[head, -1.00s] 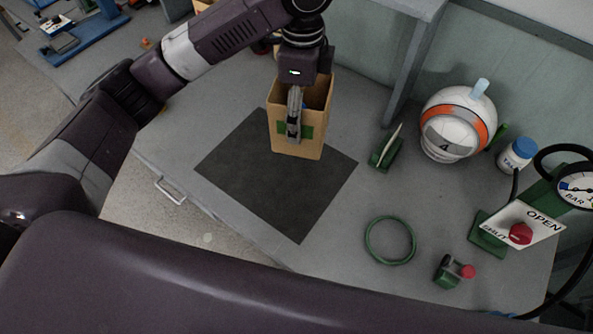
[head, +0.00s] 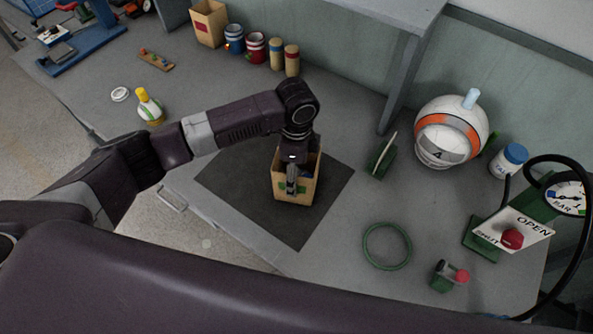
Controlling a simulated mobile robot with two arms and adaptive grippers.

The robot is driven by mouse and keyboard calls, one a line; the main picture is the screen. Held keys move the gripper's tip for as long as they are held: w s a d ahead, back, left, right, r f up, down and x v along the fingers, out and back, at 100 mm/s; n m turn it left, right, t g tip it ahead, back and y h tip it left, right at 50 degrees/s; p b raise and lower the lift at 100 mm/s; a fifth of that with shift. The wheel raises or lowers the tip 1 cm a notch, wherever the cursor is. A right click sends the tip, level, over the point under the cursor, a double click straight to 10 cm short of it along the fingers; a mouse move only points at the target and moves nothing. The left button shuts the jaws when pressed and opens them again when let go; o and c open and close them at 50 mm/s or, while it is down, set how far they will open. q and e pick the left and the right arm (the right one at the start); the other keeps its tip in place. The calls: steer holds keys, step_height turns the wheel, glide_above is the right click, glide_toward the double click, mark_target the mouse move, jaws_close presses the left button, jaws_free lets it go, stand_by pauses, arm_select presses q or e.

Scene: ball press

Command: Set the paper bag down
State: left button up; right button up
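The paper bag (head: 308,188) is tan and open at the top, with a green patch on its near side. It is upright over the dark mat (head: 240,185), at or very close to its surface; I cannot tell whether its base touches. My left gripper (head: 292,187) comes down from above and is shut on the bag's near wall, with one finger outside it. The other finger is hidden. Something dark bluish shows inside the bag. My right gripper is not in view.
A second paper bag (head: 209,23), striped cans (head: 256,47) and wooden cylinders (head: 292,60) stand at the back. A yellow-capped bottle (head: 150,107) is left. Right are a ball (head: 450,131), green ring (head: 387,246) and valve sign (head: 513,228). Table between mat and ring is clear.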

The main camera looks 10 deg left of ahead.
arm_select(q)
steer(key=shift+f, duration=0.45)
steer(key=o, duration=1.1)
steer(key=shift+f, duration=0.1)
step_height(320, 180, up, 11)
steer(key=shift+r+b, duration=0.1)
steer(key=shift+b, duration=0.85)
steer(key=shift+r, duration=0.55)
